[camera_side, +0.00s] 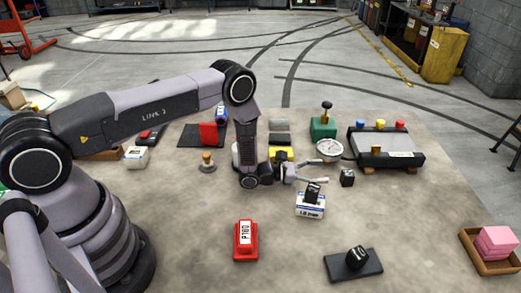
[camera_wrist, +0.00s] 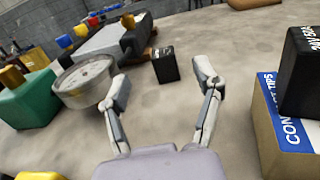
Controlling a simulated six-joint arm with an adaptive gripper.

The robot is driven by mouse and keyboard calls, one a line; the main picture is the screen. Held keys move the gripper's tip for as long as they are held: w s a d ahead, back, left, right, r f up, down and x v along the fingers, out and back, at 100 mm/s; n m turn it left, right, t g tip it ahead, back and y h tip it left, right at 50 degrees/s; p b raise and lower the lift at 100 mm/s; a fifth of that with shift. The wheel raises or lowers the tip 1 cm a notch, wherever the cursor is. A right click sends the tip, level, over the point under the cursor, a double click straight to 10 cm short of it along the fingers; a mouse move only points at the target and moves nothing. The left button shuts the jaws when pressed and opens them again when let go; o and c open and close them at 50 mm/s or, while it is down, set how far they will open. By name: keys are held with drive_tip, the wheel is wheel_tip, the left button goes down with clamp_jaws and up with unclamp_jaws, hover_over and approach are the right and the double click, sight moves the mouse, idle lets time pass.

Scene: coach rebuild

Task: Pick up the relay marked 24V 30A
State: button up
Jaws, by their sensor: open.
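Three small black blocks that look like relays are in the side view. One relay (camera_side: 347,178) stands alone on the bench just beyond my fingertips; it also shows in the wrist view (camera_wrist: 166,65), ahead of the gap between my fingers. A second relay (camera_side: 312,192) sits on the white and blue contact tips box (camera_side: 310,211), and in the wrist view (camera_wrist: 302,75) it is at the right edge with cropped white lettering. A third relay (camera_side: 357,257) lies on a dark mat (camera_side: 338,272). I cannot read a full rating on any. My gripper (camera_side: 319,173) is open and empty, low over the bench.
A round dial gauge (camera_wrist: 85,82) and a green block (camera_wrist: 28,102) are left of my fingers in the wrist view. A black fixture (camera_side: 390,147) stands behind the lone relay. A red P160 block (camera_side: 245,241) and a wooden tray (camera_side: 490,264) are in front.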

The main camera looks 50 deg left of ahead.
sight(345, 173)
drive_tip(key=shift+w+d+f, duration=0.35)
drive_tip(key=shift+w+f, duration=0.05)
drive_tip(key=shift+f, duration=0.3)
drive_tip(key=x, duration=0.6)
drive_tip(key=shift+w+d, duration=0.15)
drive_tip(key=shift+w, duration=0.05)
clamp_jaws()
drive_tip(key=shift+r, duration=0.15)
